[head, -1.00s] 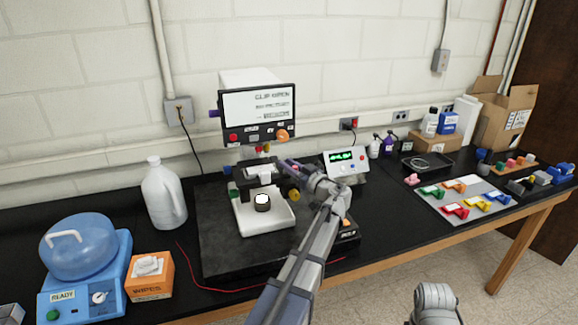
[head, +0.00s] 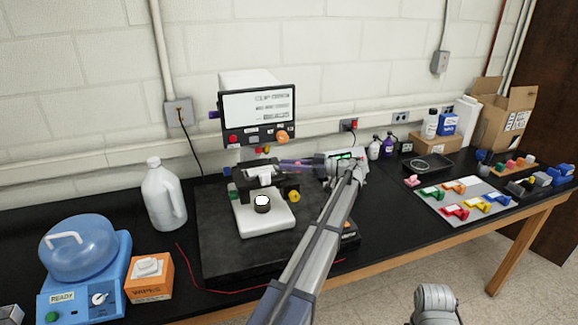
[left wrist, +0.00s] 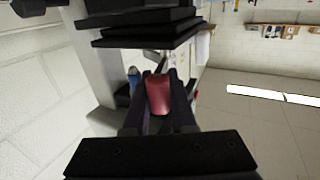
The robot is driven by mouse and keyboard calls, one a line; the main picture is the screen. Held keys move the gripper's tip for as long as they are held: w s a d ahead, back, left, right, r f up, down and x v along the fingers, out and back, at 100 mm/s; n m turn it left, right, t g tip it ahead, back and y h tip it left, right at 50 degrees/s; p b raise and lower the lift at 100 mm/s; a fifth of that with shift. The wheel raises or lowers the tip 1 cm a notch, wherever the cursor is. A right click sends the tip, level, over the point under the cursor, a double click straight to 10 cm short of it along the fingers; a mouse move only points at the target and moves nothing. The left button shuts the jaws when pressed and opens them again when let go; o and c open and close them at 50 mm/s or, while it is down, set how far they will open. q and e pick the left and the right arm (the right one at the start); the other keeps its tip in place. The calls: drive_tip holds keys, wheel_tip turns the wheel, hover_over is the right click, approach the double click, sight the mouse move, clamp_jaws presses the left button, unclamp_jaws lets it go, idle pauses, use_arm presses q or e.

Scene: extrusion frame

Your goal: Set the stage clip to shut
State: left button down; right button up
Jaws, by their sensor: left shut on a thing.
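The microscope has a white base (head: 265,219) and a black stage (head: 285,187) with a pale slide-like piece on it. My left gripper (head: 283,162) reaches in from the right, its fingers pointing left just above the stage. In the left wrist view its fingers are shut on a dark red piece (left wrist: 158,97), which looks like the stage clip's lever. The fingers hide this piece in the head view, and the clip itself cannot be made out. The monitor (head: 257,106) above has blurred text; its top line seems to read clip open. My right gripper is out of view.
A white jug (head: 165,195), a wipes box (head: 150,277) and a blue domed device (head: 80,250) stand at left. A grey mat (head: 465,203) with coloured clips lies at right. A red cable crosses the bench front.

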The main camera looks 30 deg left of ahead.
use_arm(q)
drive_tip(key=shift+w+n+g+h, duration=0.15)
drive_tip(key=shift+n+g+h, duration=0.35)
drive_tip(key=shift+g, duration=0.4)
drive_tip(key=shift+a+n+g, duration=0.1)
drive_tip(key=shift+n+g, duration=0.3)
drive_tip(key=c, duration=0.7)
unclamp_jaws()
drive_tip(key=shift+c, duration=0.2)
